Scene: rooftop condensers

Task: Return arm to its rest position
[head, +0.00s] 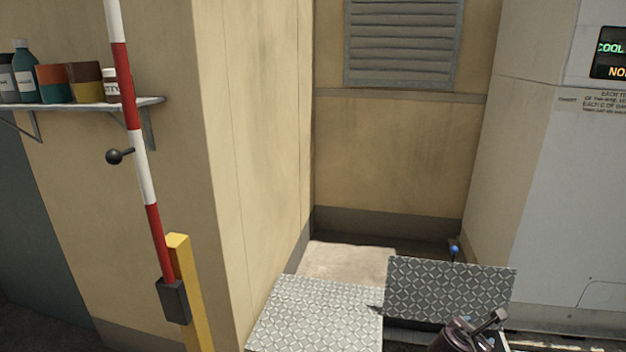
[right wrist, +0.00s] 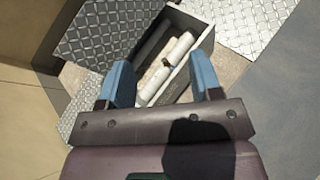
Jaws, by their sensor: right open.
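My right gripper (right wrist: 162,78) is open, with its two blue fingers apart and nothing between them that it grips. In the right wrist view it hangs above an open compartment (right wrist: 178,85) holding pale cylinders (right wrist: 178,48) and a dark one. Part of my right arm (head: 465,335) shows at the bottom of the head view, in front of the diamond-plate lid. My left gripper is in neither view.
A tilted diamond-plate lid (head: 450,290) stands right of a flat diamond plate (head: 315,315). A red-and-white barrier pole (head: 146,165) rises beside a yellow post (head: 188,295). A shelf (head: 90,107) holds jars at left. A grey cabinet (head: 560,210) stands at right.

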